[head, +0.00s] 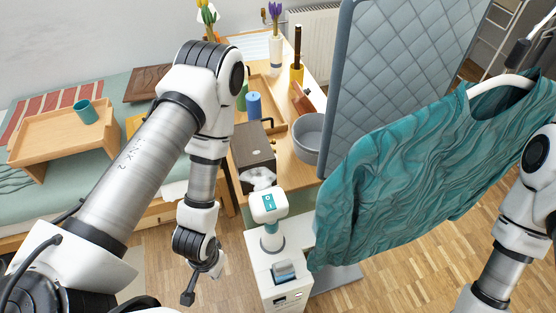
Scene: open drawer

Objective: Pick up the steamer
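The steamer (270,208) is a white device with a teal panel on its head. It stands upright on a white base unit (266,272) at the lower middle of the head view. My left gripper (202,284) hangs to the left of the steamer and lower in the picture, apart from it. One dark finger shows clearly, but its opening cannot be made out, and I see nothing held in it. My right arm shows at the right edge; its gripper is outside the view.
A teal garment (430,165) hangs on a hanger just right of the steamer, before a grey quilted panel (400,75). Behind the steamer is a wooden desk (310,90) with a dark box (252,146) and a grey bowl (309,134). Wooden floor (228,290) is clear left of the base.

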